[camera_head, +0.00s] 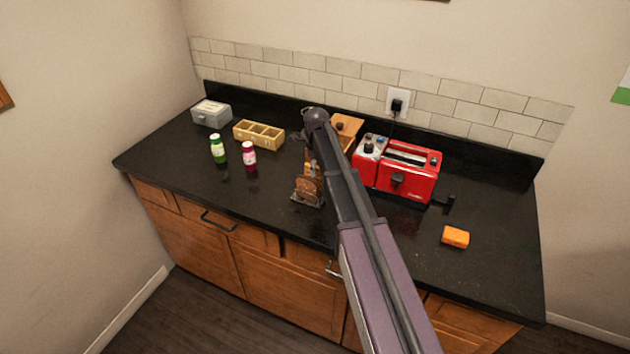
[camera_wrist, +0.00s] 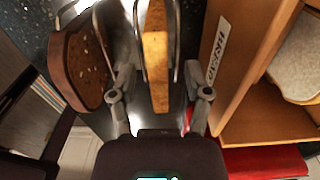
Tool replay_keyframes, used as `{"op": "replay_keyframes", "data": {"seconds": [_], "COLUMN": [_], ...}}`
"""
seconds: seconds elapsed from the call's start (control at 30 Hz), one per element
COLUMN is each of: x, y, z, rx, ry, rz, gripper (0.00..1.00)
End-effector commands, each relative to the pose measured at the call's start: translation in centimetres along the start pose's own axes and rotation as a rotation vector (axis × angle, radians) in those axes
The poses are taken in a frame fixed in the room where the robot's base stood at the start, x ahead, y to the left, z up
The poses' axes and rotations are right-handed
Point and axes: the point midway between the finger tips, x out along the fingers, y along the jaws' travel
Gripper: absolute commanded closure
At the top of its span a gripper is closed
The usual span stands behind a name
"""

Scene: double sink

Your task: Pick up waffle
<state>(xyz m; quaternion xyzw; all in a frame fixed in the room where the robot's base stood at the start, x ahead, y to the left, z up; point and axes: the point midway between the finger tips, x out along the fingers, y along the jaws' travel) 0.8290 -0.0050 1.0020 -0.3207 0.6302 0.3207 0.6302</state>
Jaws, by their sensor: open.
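A golden-yellow slab, seen edge-on, looks like the waffle (camera_wrist: 156,62). It stands upright in a wire rack in the wrist view. My gripper (camera_wrist: 158,78) is open, with one finger on each side of the slab and a gap showing at both. A dark brown seeded bread slice (camera_wrist: 82,66) stands to the left in the same rack. In the head view the rack (camera_head: 307,197) with the brown slice (camera_head: 309,185) is at the counter's middle. My arm covers part of that area, and the gripper is hard to make out there.
A wooden bread box (camera_wrist: 232,75) stands close on the right in the wrist view, with a bread slice (camera_wrist: 297,62) inside. A red toaster (camera_head: 408,172) is right of my arm. Green (camera_head: 218,149) and pink (camera_head: 249,157) bottles stand left. An orange block (camera_head: 455,237) lies at right.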

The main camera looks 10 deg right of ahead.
Motion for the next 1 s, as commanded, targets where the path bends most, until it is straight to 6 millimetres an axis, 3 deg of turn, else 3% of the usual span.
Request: {"op": "replay_keyframes", "data": {"seconds": [0.6, 0.63, 0.83, 1.0], "x": [0.12, 0.12, 0.12, 0.13], "y": [0.02, 0.02, 0.02, 0.03], "z": [0.03, 0.03, 0.04, 0.05], "rx": [0.0, 0.0, 0.0, -0.001], "ry": [0.0, 0.0, 0.0, 0.0], "rz": [0.0, 0.0, 0.0, 0.0], "gripper": [0.37, 0.4, 1.0, 1.0]}}
